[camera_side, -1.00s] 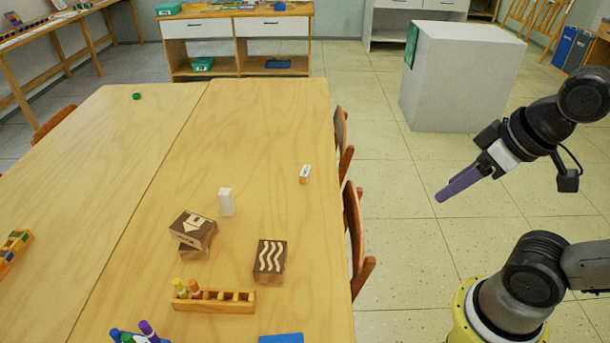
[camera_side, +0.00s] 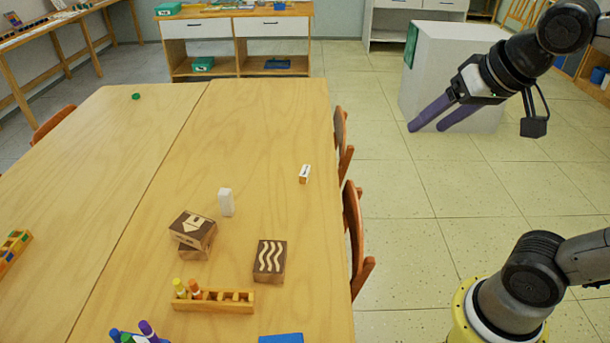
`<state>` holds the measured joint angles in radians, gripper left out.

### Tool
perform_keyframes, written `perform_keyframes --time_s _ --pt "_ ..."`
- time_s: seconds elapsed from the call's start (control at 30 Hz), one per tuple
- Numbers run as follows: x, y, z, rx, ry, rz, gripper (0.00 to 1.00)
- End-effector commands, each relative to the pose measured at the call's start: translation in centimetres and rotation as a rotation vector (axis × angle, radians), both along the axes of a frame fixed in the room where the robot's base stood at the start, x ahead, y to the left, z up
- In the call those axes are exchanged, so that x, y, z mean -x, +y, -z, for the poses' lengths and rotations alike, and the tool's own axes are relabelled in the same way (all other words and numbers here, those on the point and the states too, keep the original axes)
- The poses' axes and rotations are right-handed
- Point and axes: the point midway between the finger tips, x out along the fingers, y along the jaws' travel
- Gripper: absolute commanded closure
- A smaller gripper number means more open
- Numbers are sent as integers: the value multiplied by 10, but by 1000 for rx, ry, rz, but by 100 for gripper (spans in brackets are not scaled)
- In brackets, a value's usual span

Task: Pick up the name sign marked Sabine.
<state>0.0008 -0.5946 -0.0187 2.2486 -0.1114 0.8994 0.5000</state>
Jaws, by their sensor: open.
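A small sign-like block (camera_side: 305,174) with a white face, dark marks and a wooden side lies near the table's right edge; its lettering is too small to read. A plain white upright block (camera_side: 226,202) stands left of it, with no lettering that I can make out. I cannot tell which thing bears the name Sabine. My gripper (camera_side: 428,127) is open and empty, its two purple fingers apart. It is in the air off the table's right side, to the right of the sign-like block.
The wooden table (camera_side: 265,120) also holds stacked stamp blocks (camera_side: 193,230), a wavy-line block (camera_side: 269,260), a wooden holder with pegs (camera_side: 213,302) and a blue block (camera_side: 281,338). Chairs (camera_side: 353,230) stand along the right edge. The table's far part is mostly clear.

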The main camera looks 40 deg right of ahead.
Motion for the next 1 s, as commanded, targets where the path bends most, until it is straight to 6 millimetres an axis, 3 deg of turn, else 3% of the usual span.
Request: perform_keyframes --time_s 0.27,0.5,0.67,0.77,1.0 --pt "-98 -17 -36 -62 -18 218 35" --pt "-199 -32 -30 -96 -13 389 35" --pt "-263 -42 -2 -102 4 479 35" --pt "-299 -47 25 -99 21 523 35" --pt "-370 -59 117 -64 92 586 35"
